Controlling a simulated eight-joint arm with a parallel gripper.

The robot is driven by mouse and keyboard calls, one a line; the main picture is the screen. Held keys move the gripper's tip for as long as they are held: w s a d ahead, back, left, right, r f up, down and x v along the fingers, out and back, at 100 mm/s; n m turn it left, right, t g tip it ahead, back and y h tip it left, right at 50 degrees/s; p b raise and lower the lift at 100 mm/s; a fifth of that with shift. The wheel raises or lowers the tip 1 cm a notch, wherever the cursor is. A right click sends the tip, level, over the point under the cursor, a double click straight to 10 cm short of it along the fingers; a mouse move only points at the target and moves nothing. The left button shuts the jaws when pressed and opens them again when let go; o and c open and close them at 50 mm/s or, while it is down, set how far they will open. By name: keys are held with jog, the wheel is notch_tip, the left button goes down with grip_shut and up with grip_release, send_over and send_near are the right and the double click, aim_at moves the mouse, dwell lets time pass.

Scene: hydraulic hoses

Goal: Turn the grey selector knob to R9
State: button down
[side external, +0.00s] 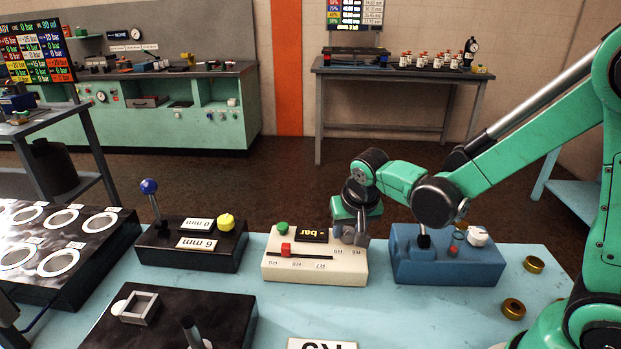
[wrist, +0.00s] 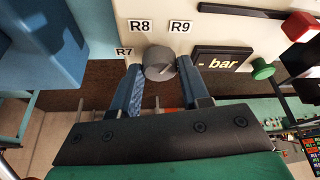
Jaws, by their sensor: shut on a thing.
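The grey selector knob (wrist: 158,62) sits on a cream panel box (side external: 315,266). In the wrist view, labels R7 (wrist: 124,51), R8 (wrist: 140,26) and R9 (wrist: 180,27) stand around it. My gripper (wrist: 161,67) has its two blue fingers on either side of the knob, shut on it. A light mark shows on the knob's face, but I cannot tell for certain which label it points at. In the side view my gripper (side external: 353,234) comes down at the right end of the cream box, largely covering the knob.
The cream box also has a green button (side external: 282,228), a red slider (side external: 285,249) and a bar display (side external: 312,235). A blue box (side external: 447,268) stands close on its right, a black box with a blue-balled lever (side external: 149,187) on its left. Brass rings (side external: 513,308) lie at right.

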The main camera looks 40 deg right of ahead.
aim_at(354, 255)
jog(key=shift+c, duration=2.1)
grip_release()
jog(key=shift+r, duration=0.1)
jog(key=shift+v, duration=2.7)
jog(key=shift+s+a+r+n, duration=0.1)
jog(key=shift+s+r+n, duration=0.25)
jog(key=shift+s+n, duration=0.05)
jog(key=shift+s+a+r+n+t+y, duration=0.3)
jog(key=shift+s+r+n+t+y, duration=0.2)
jog(key=shift+s+n, duration=0.35)
jog(key=shift+s+a+r+n+t+y, duration=0.35)
jog(key=shift+s+n+t, duration=0.2)
jog(key=shift+s+n, duration=0.3)
jog(key=shift+s+a+r+n+t+y, duration=0.2)
jog(key=shift+s+r+n+t+y, duration=0.15)
jog(key=shift+s+r+n+t, duration=0.45)
